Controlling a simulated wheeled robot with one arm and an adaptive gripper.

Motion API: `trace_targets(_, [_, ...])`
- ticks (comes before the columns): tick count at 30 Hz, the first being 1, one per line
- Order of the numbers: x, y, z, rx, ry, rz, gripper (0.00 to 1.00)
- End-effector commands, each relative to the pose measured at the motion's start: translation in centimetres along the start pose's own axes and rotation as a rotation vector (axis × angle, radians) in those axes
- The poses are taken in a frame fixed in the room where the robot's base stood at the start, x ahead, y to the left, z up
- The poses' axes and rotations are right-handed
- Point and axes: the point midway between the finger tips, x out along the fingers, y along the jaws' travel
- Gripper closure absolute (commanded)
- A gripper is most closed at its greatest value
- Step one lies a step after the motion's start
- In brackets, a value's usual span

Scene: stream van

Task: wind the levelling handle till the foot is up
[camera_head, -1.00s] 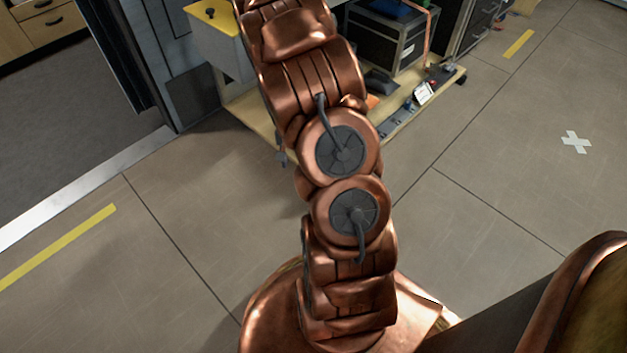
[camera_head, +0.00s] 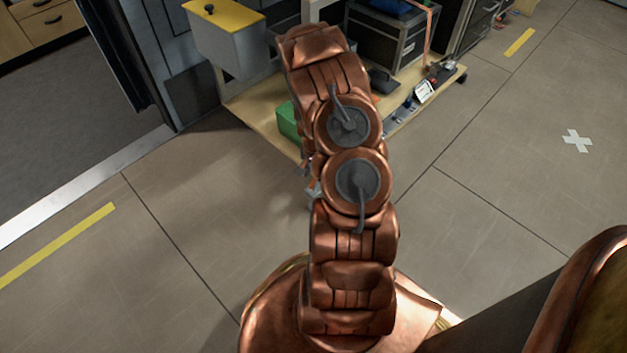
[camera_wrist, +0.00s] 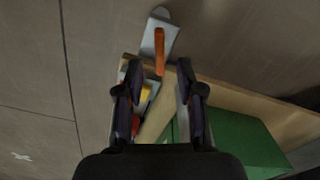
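In the wrist view an orange bar (camera_wrist: 159,52), which looks like the levelling handle, stands out beyond a corner of the wooden platform. Behind it is a light grey plate with a rounded end (camera_wrist: 162,30); I cannot tell whether it is the foot or how high it is. My gripper (camera_wrist: 157,68) is open, its two dark fingers apart. The lower end of the orange bar shows between the fingertips, with no finger visibly touching it.
The wooden platform (camera_head: 257,115) carries a green box (camera_head: 289,121), also in the wrist view (camera_wrist: 235,140), a black case (camera_head: 378,45) and small items. A grey bin with a yellow lid (camera_head: 226,38) stands at the platform's left.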

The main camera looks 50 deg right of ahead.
Motion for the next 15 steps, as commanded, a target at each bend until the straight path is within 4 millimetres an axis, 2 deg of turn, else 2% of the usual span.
trace_targets(1, [1.2,0.1,0.1,0.000,-0.003,0.001,0.62])
trace_targets(6, [3.4,0.1,0.1,0.000,-0.002,0.001,0.62])
trace_targets(15, [4.0,0.0,0.1,-0.001,0.000,0.000,0.62])
